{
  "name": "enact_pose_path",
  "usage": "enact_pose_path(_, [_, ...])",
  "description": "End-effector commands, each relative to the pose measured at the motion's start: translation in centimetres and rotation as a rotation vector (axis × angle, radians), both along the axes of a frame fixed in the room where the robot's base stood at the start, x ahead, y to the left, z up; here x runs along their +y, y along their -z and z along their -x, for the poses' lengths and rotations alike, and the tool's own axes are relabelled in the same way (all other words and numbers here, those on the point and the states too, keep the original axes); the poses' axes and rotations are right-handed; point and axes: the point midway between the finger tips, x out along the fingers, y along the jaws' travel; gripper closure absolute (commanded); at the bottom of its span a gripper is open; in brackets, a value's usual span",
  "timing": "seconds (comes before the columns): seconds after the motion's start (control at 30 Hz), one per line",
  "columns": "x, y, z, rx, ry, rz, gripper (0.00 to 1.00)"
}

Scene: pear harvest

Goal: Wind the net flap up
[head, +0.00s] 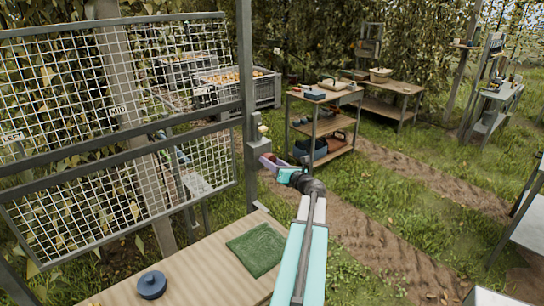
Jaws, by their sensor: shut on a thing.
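The net flap (120,190) is a framed white mesh panel at the left, below a dark crossbar and a fixed upper mesh panel (60,75). It sits at a slant. A grey winch box (257,151) is mounted on the upright post (245,70) at the flap's right end, with a small pale knob (262,129) above it. My arm reaches up from the bottom centre, and my gripper (268,161) is at the box's right side. It is shut on what looks like the winch crank. The grip is small and the held part is mostly hidden.
A wooden bench (205,272) in front holds a green mat (257,249) and a dark blue round object (151,285). A shelf table (322,126) with tools and a fruit crate (236,88) stand behind. Grass and a dirt path lie open to the right.

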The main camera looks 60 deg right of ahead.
Motion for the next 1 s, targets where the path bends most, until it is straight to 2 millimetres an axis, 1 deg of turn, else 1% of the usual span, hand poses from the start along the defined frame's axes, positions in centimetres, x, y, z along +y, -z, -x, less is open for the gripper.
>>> enact_pose_path(0.03, [-0.11,-0.51,0.04,-0.012,0.001,-0.038,0.78])
enact_pose_path(0.17, [-0.15,-0.53,0.04,-0.047,0.001,-0.141,0.78])
enact_pose_path(1.0, [-0.27,0.02,0.11,-0.273,0.001,-0.817,0.78])
